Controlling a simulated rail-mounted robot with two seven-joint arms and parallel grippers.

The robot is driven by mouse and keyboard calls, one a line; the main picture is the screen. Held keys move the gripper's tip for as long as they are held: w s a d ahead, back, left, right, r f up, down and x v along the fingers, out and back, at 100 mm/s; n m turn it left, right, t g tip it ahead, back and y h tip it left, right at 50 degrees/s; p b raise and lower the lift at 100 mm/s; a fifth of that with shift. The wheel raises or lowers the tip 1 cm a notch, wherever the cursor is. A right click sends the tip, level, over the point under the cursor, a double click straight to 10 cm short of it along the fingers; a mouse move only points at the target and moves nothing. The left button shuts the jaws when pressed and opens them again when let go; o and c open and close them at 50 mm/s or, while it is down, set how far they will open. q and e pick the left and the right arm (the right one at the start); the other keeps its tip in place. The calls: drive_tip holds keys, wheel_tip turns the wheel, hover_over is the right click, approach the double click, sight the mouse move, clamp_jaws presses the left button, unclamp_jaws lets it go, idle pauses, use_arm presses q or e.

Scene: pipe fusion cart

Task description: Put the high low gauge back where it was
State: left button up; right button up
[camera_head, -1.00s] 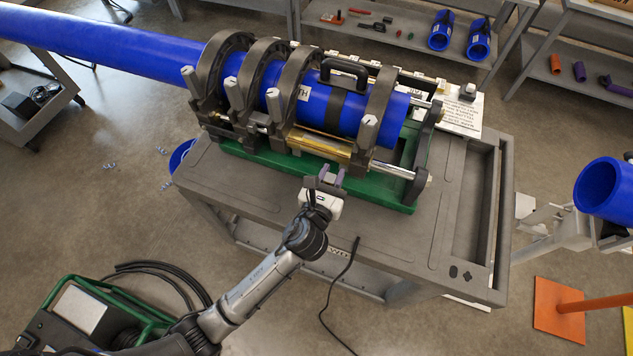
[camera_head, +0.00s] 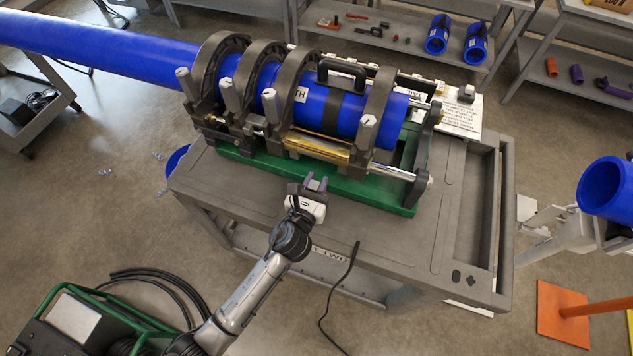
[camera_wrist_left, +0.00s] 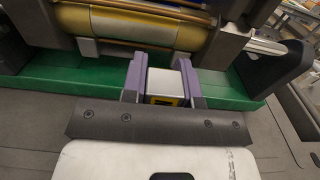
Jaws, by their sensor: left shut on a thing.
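My left gripper (camera_head: 316,183) is in front of the green base (camera_head: 380,192) of the fusion machine, above the grey cart top. In the left wrist view its purple fingers (camera_wrist_left: 161,70) are shut on a small block with a silver-white top and a yellow-and-black face (camera_wrist_left: 172,86). I take this block for the high low gauge; only part of it shows. In the head view the gripper hides it. The green base and the brass-coloured cylinder lie just beyond the fingers. My right gripper is not in view.
The blue pipe (camera_head: 110,45) runs through the dark clamps of the machine. The grey cart top (camera_head: 390,235) is bare in front and to the right. A black cable (camera_head: 343,285) hangs over its front edge. Shelves with blue fittings (camera_head: 437,38) stand behind.

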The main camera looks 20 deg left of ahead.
use_arm(q)
drive_tip(key=shift+f, duration=0.2)
drive_tip(key=o, duration=0.9)
drive_tip(key=shift+o, duration=0.2)
drive_tip(key=shift+r, duration=0.1)
